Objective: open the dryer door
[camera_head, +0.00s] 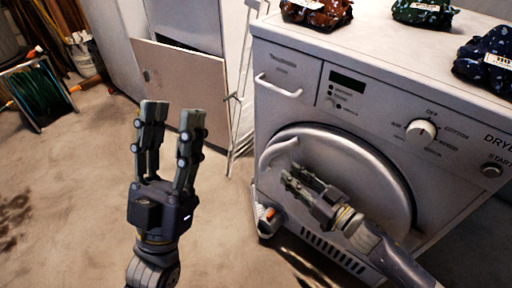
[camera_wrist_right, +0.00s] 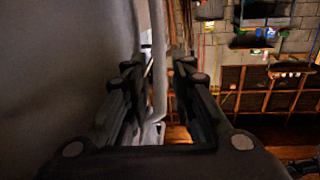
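The white dryer (camera_head: 300,50) stands at the right of the head view, and its round grey door (camera_head: 365,170) appears shut. The door's curved handle (camera_head: 277,150) is on the door's left side. My right gripper (camera_head: 290,174) reaches in front of the door, its fingertips close to the handle. In the right wrist view, its two fingers (camera_wrist_right: 160,85) are apart, with the pale handle bar (camera_wrist_right: 159,60) showing between them. Contact with the bar cannot be told. My left gripper (camera_head: 172,113) is open and empty, pointing up, left of the dryer.
Bagged items lie on the dryer top, one dark blue (camera_head: 488,60). A white-and-orange bottle (camera_head: 268,220) stands on the floor by the dryer's lower left. A thin white rack (camera_head: 240,105) and an open cabinet door (camera_head: 180,88) are left of the dryer.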

